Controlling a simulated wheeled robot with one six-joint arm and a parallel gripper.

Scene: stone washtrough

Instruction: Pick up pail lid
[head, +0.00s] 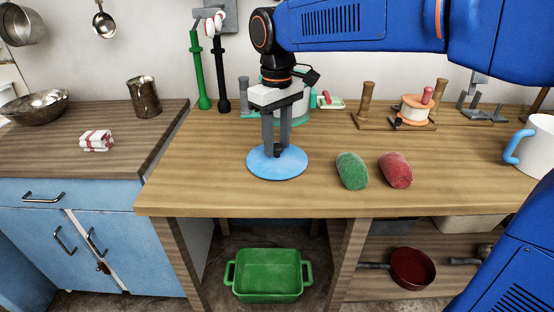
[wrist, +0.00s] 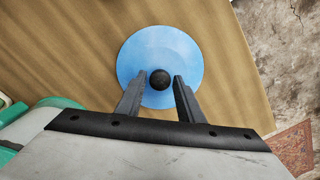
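The pail lid (head: 262,165) is a flat light-blue disc with a small dark knob at its middle, lying on the wooden worktop. It also shows in the wrist view (wrist: 160,48), with the round black knob (wrist: 160,80). My gripper (head: 277,152) points straight down over the lid. Its two grey fingers (wrist: 158,82) stand apart on either side of the knob, with a visible gap between each finger and the knob. The fingers hide part of the lid in both views.
A green sponge (head: 352,171) and a red sponge (head: 396,170) lie right of the lid. A white mug-like pail (head: 535,146) with a blue handle stands at the far right. A pale green container (head: 293,108) stands behind my gripper. Worktop left of the lid (head: 200,165) is clear.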

